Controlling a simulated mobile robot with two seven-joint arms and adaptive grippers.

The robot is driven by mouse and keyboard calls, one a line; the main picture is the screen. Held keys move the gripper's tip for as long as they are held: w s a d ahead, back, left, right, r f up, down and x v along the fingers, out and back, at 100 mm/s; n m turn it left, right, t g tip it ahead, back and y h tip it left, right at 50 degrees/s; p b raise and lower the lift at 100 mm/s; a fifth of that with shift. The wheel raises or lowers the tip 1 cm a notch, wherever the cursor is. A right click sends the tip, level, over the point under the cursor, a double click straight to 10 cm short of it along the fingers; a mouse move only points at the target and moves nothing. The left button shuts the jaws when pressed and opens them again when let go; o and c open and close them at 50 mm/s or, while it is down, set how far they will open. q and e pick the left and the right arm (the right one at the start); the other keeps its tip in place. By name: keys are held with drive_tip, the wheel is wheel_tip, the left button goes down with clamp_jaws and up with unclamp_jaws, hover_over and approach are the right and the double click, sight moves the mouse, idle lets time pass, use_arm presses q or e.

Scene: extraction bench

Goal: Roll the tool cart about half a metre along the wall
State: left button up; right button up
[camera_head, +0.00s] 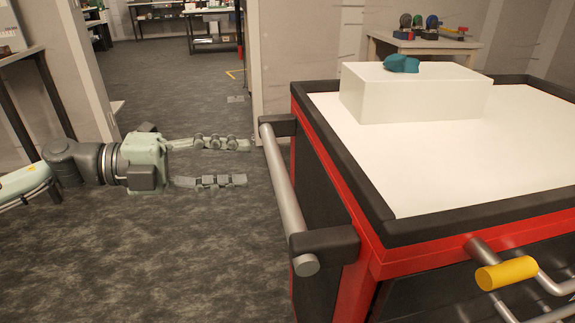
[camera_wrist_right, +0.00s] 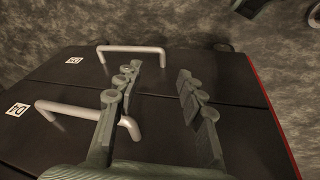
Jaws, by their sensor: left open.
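The tool cart has a red frame, a thick black rim (camera_head: 440,222) and a white top. A grey push bar (camera_head: 285,190) on black brackets runs along its left side. My left gripper (camera_head: 246,163) is open and empty, its fingers pointing right towards the push bar, with a visible gap before it. My right gripper (camera_wrist_right: 158,75) shows only in the right wrist view, open, with nothing between its fingertips. It is over the cart's dark drawer fronts (camera_wrist_right: 60,92), which carry grey handles (camera_wrist_right: 130,48); its left finger overlaps the lower handle.
A white block (camera_head: 415,100) with a teal object (camera_head: 402,63) on it stands on the cart. A bar with a yellow grip (camera_head: 506,273) juts from the near side. A wall end (camera_head: 285,60) stands behind the cart. Grey floor (camera_head: 190,265) left of the cart is clear.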

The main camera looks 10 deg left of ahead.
sight(270, 169)
use_arm(q)
drive_tip(key=shift+s+d+f+m+g+p, duration=0.1)
drive_tip(key=shift+s+d+m+g+p, duration=0.1)
drive_tip(key=shift+d, duration=0.15)
drive_tip(key=shift+s+d+m+g+p, duration=0.1)
drive_tip(key=shift+d+m+g, duration=0.1)
drive_tip(key=shift+d, duration=0.1)
drive_tip(key=p+x, duration=0.1)
drive_tip(key=x, duration=0.4)
drive_tip(key=shift+w+d+p, duration=0.15)
drive_tip(key=shift+d+p, duration=0.15)
drive_tip(key=shift+p, duration=0.05)
drive_tip(key=shift+w+d+f, duration=0.2)
drive_tip(key=shift+d+f, duration=0.05)
drive_tip(key=shift+d, duration=0.2)
use_arm(e)
drive_tip(key=f, duration=0.5)
drive_tip(key=shift+a, duration=0.2)
use_arm(q)
clamp_jaws()
